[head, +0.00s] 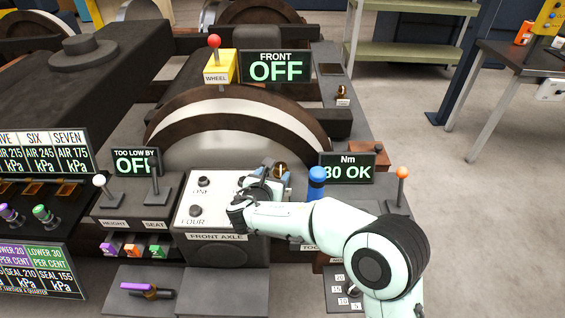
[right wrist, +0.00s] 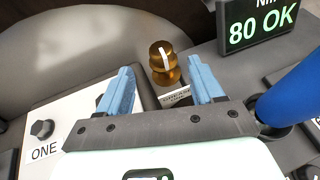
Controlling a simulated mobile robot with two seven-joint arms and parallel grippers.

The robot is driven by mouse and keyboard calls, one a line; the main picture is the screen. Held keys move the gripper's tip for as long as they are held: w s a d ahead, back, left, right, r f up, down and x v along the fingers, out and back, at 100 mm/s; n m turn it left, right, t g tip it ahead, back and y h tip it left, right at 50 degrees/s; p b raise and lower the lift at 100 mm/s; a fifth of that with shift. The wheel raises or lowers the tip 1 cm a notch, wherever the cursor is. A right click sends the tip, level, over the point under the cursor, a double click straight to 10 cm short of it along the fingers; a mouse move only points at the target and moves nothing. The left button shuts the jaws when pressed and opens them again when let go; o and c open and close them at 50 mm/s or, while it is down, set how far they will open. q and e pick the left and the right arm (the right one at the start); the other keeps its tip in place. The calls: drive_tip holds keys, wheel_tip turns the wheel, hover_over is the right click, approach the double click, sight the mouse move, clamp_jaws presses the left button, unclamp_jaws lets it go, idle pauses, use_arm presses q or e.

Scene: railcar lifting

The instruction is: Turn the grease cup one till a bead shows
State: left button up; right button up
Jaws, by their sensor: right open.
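A brass grease cup (right wrist: 163,62) with a pale mark on its top stands upright behind a small label, partly hidden, that reads as grease. It also shows in the head view (head: 281,170), just beyond my right gripper (head: 270,178). In the right wrist view my right gripper (right wrist: 160,78) is open, with its two blue fingers apart. The cup appears in the gap between them, ahead of the tips, and I see no contact. No bead can be made out at the cup. My left gripper is not in view.
A white front axle panel (head: 215,222) with black knobs lies left of the gripper. A blue-handled tool (head: 317,180) stands close on the right, by a display (head: 347,168) reading 80 OK. The big wheel (head: 235,110) rises behind. Another brass fitting (head: 342,92) sits farther back.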

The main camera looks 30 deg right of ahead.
sight(280, 165)
drive_tip(key=b+x, duration=0.2)
drive_tip(key=x, duration=0.9)
drive_tip(key=shift+d, duration=0.1)
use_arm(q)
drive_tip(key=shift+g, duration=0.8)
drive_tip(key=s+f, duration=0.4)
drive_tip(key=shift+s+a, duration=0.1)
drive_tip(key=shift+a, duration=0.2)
use_arm(e)
drive_tip(key=c, duration=1)
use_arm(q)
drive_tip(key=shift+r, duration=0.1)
